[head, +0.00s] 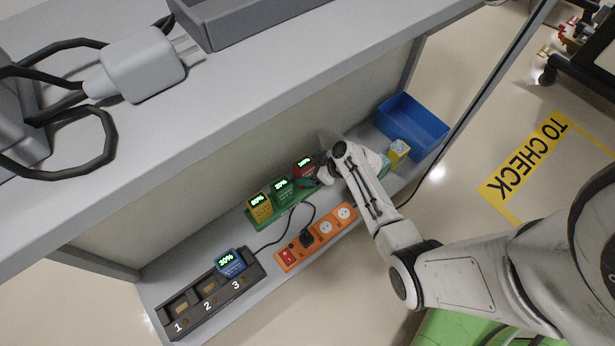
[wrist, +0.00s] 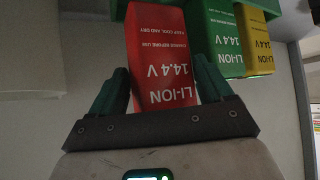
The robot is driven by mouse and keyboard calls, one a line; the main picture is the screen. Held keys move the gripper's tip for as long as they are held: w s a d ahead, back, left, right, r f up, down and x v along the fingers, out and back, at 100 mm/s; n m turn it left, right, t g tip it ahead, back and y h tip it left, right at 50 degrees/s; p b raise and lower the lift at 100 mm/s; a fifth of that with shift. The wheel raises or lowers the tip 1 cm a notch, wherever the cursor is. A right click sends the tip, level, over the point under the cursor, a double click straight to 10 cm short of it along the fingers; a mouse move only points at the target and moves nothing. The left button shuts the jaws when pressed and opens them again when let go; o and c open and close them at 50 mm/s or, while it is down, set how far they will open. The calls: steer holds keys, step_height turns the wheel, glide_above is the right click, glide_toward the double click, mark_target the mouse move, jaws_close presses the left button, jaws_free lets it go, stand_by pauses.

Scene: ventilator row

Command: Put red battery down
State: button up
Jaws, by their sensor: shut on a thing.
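The red battery (head: 304,166) is at the right end of the row on the green mat (head: 251,220) on the lower shelf, with a lit percentage display. In the wrist view the red battery (wrist: 162,60) stands between the two green fingers of my gripper (wrist: 160,88), its "LI-ION 14.4 V" label facing the camera. My gripper is shut on it. In the head view my gripper (head: 318,176) reaches the battery from the right and its fingers are partly hidden. Whether the battery's base touches the mat cannot be told.
A green battery (head: 283,189) and a yellow battery (head: 260,205) stand left of the red one. A dark charger (head: 180,307) with numbered slots holds a blue battery (head: 230,262). An orange power strip (head: 290,257) lies in front; a blue bin (head: 412,124) stands right. The upper shelf overhangs.

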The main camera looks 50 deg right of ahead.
mark_target(309, 175)
steer(key=shift+f+b, duration=0.75)
steer(key=shift+f, duration=0.85)
steer(key=shift+f, duration=0.15)
steer(key=o, duration=1.4)
steer(key=shift+s, duration=0.1)
steer(key=shift+s+r, duration=0.15)
steer(key=shift+r, duration=0.15)
steer(key=p+v, duration=0.5)
steer(key=v, duration=0.5)
steer(key=s+a+r+m+g+h, duration=0.2)
steer(key=s+a+r+g, duration=0.6)
steer(key=s+a+r, duration=0.4)
steer(key=a+r+m, duration=0.1)
steer(key=a+r, duration=0.2)
steer(key=r, duration=0.1)
steer(key=shift+s+r+h, duration=0.2)
steer(key=shift+s+h, duration=0.05)
steer(key=shift+h, duration=0.05)
